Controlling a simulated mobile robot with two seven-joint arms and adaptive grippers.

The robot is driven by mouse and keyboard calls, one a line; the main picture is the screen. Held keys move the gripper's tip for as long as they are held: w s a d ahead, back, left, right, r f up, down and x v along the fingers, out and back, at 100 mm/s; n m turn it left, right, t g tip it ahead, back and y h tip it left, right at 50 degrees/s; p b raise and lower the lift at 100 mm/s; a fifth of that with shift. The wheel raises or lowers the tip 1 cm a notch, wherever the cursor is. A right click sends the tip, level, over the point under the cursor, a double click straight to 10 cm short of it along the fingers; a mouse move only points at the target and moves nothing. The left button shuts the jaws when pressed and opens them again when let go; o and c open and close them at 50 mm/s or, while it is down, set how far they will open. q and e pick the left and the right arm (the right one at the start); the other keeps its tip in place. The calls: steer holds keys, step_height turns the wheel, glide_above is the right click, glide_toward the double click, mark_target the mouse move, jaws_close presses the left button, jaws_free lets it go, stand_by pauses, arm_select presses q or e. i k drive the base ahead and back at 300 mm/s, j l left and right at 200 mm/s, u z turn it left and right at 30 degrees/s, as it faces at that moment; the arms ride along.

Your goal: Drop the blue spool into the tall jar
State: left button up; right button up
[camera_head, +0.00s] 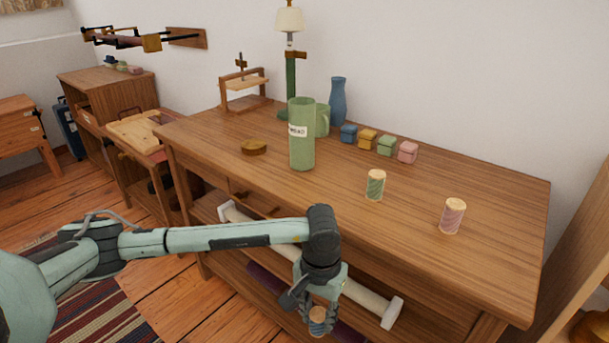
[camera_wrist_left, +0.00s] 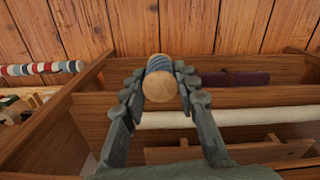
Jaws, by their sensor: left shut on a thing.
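The blue spool (camera_head: 317,318), with a pale wooden end, is in my left gripper (camera_head: 316,306), low in front of the table. In the left wrist view the two fingers of the left gripper (camera_wrist_left: 162,85) are shut on the sides of the spool (camera_wrist_left: 160,66), its round wooden end facing the camera. The tall jar (camera_head: 302,140) is green with a white label and stands upright on the table (camera_head: 480,200), up and to the left of the gripper. The jar's inside is hidden. My right gripper is out of view.
A round wooden lid (camera_head: 254,147) lies left of the jar. A green spool (camera_head: 375,185) and a pink spool (camera_head: 452,216) stand right of it. Small coloured boxes (camera_head: 367,138), a blue vase (camera_head: 338,101) and a lamp (camera_head: 291,75) are behind. A white roll (camera_head: 360,296) lies on the lower shelf.

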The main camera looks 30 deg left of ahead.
mark_target(302, 142)
steer(key=j+z, duration=0.1)
steer(key=j, duration=0.35)
steer(key=j+z, duration=0.15)
steer(key=j, duration=0.35)
steer(key=k+j+z, duration=0.1)
steer(key=j, duration=0.35)
steer(key=k+j+z, duration=0.1)
steer(key=j, duration=0.35)
steer(key=k+j+z, duration=0.15)
steer(key=j, duration=0.3)
steer(key=j+z, duration=0.1)
steer(key=j, duration=0.35)
